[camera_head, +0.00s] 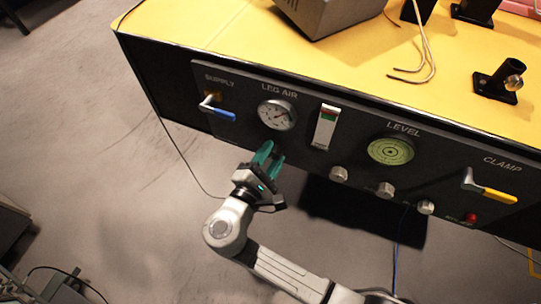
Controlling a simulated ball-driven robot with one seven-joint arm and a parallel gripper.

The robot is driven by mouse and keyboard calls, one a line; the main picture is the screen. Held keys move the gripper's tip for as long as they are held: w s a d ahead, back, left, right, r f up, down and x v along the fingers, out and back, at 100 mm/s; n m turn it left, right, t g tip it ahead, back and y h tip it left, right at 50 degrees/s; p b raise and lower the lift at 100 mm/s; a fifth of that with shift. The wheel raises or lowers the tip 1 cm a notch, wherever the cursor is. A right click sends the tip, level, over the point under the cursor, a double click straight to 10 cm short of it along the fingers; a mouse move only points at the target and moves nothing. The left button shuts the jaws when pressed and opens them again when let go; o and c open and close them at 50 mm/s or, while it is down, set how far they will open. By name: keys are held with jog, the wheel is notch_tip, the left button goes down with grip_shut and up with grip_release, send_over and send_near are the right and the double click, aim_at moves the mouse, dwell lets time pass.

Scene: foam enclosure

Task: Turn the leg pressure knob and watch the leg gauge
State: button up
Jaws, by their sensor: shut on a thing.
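The leg gauge (277,115) is a round white dial under the LEG AIR label on the dark front panel. Its needle is too small to read with certainty. My gripper (268,152), with teal fingers, reaches up to the panel just below this gauge. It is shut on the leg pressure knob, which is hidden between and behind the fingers. The dial face is clear of my gripper.
The panel (235,88) also bears a blue-handled SUPPLY lever (217,108), a vertical indicator (325,127), a green LEVEL gauge (390,151), several silver knobs (338,173) and a yellow-handled CLAMP lever (488,190). A yellow tabletop (215,30) lies above. Open floor lies left.

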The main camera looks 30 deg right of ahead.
jog(key=o, duration=1.1)
jog(key=shift+c, duration=0.2)
jog(key=v, duration=1)
jog(key=shift+s+a, duration=0.25)
jog(key=shift+a, duration=0.05)
